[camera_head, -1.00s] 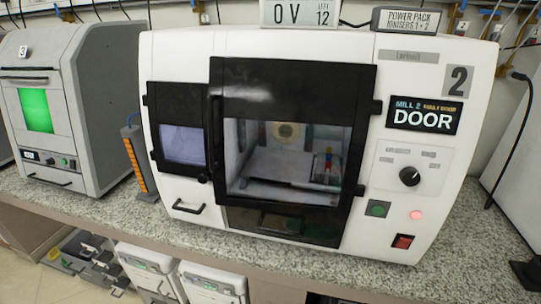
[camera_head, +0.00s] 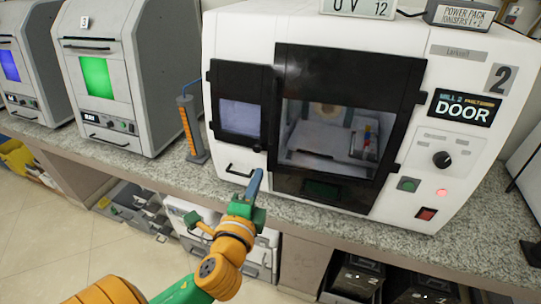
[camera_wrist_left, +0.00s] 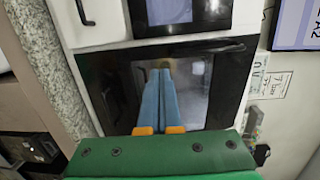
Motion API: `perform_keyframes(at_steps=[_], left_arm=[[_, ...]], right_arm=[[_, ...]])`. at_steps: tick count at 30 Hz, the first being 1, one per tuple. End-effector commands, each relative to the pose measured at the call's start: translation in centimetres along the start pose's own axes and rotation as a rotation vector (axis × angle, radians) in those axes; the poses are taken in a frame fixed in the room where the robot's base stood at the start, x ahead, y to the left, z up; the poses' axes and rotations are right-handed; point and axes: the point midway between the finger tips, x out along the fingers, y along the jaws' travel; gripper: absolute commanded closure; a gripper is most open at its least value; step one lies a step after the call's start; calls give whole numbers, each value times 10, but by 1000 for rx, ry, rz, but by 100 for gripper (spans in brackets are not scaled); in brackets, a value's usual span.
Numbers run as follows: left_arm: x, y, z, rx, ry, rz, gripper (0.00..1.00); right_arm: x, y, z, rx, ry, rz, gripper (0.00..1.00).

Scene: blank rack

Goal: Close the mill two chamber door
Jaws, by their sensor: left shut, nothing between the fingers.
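Mill two is the white machine (camera_head: 425,150) marked 2 on the counter. Its chamber door (camera_head: 350,60) has a black frame, a large clear window and a dark upright handle (camera_head: 272,105) along its left edge. I cannot tell whether a gap stands behind the door. The door also fills much of the left wrist view (camera_wrist_left: 235,75). My left gripper (camera_head: 257,174) is shut and empty, in front of the machine's lower left, left of and below the door in the head view. Its blue fingers (camera_wrist_left: 162,75) point toward the door in the left wrist view. My right gripper is not in view.
A smaller dark-framed window (camera_head: 240,117) and a drawer-style handle (camera_head: 238,172) are left of the door. The display (camera_head: 464,107) reads DOOR, and a red light (camera_head: 441,192) glows.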

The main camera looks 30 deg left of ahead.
Motion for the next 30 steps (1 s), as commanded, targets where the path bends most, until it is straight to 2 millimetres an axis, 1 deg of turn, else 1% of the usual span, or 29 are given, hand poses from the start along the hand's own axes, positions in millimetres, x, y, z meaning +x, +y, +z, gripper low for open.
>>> perform_keyframes(at_steps=[1, 3, 4, 6, 8, 12, 15, 18, 21, 30], left_arm=[[11, 12, 0, -4, -1, -13, 100], [24, 12, -1, -1, 1, -12, 100], [30, 7, -1, 1, 1, -7, 100], [46, 4, 0, 1, 0, -4, 100], [58, 0, 0, 2, -1, 0, 100], [86, -1, 0, 0, -1, 1, 100], [99, 0, 0, -1, -1, 3, 100], [108, 1, 0, -2, 1, 3, 100], [111, 2, -1, -2, 3, 2, 100], [112, 3, -1, -2, 6, 3, 100]], right_arm=[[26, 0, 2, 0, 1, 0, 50], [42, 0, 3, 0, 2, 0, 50], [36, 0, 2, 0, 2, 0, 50], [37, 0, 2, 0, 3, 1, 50], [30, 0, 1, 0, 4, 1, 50], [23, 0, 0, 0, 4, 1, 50], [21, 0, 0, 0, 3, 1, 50], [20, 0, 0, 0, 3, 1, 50], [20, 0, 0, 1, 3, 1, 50], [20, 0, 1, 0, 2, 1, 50]])
